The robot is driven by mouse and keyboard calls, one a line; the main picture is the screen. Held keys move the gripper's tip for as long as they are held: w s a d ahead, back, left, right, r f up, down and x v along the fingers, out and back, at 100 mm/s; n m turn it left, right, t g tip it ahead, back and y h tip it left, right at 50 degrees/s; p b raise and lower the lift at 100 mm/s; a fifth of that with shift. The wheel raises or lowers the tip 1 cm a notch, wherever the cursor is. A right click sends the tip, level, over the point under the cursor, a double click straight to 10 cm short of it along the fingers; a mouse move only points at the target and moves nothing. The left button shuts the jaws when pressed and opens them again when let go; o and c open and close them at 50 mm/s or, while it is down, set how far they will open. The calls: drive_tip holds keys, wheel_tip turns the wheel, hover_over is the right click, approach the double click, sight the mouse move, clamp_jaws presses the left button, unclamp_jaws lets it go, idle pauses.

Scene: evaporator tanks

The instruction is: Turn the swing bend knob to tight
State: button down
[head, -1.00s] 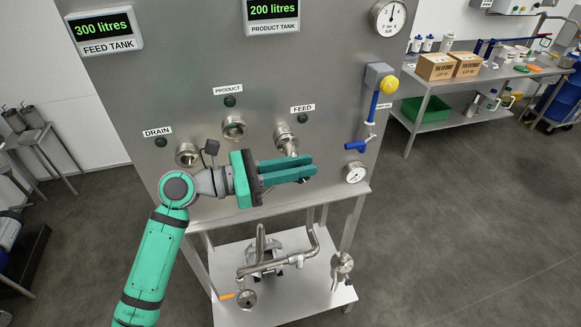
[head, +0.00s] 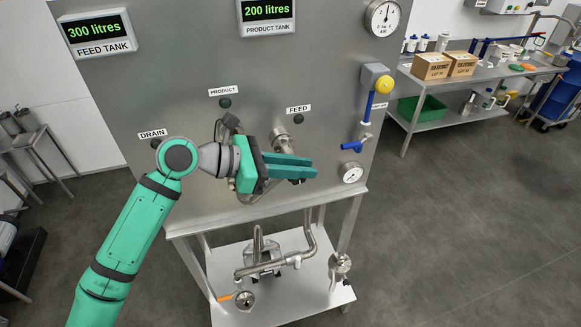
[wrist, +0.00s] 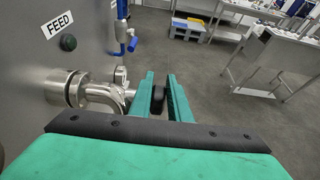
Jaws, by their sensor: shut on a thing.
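The swing bend (wrist: 105,95) is a shiny metal elbow pipe fixed at the FEED port on the steel panel. Part of it shows in the head view (head: 282,140) behind my gripper. The black knob (wrist: 158,98) sits between my two green fingers in the wrist view. My gripper (head: 312,169) is shut on this knob, one finger on each side. The FEED label (head: 298,109) is above the port.
A blue-handled valve (head: 358,147) and a small gauge (head: 351,172) are on the panel to the right of my gripper. Below is a steel shelf (head: 290,303) with a pump and pipework. Open floor lies to the right.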

sight(306, 180)
drive_tip(key=y, duration=0.1)
drive_tip(key=d+g+y, duration=0.1)
drive_tip(key=y, duration=0.2)
drive_tip(key=shift+s+d+f+g+y, duration=0.15)
drive_tip(key=shift+f+g+y, duration=0.15)
drive_tip(key=y, duration=0.1)
drive_tip(key=g+y, duration=0.1)
drive_tip(key=y, duration=0.1)
drive_tip(key=shift+d+f+y, duration=0.15)
drive_tip(key=shift+f+y, duration=0.15)
drive_tip(key=shift+f, duration=0.05)
drive_tip(key=y, duration=0.1)
drive_tip(key=g+y, duration=0.1)
drive_tip(key=y, duration=0.1)
drive_tip(key=shift+f, duration=0.35)
drive_tip(key=shift+f+g+y, duration=0.2)
drive_tip(key=shift+g+y, duration=0.05)
drive_tip(key=shift+y, duration=0.5)
drive_tip(key=shift+f+g+y, duration=0.2)
drive_tip(key=shift+g+y, duration=0.05)
drive_tip(key=shift+y, duration=0.9)
drive_tip(key=c, duration=1.7)
unclamp_jaws()
drive_tip(key=shift+o, duration=0.2)
drive_tip(key=shift+w+r, duration=0.1)
drive_tip(key=shift+w, duration=0.15)
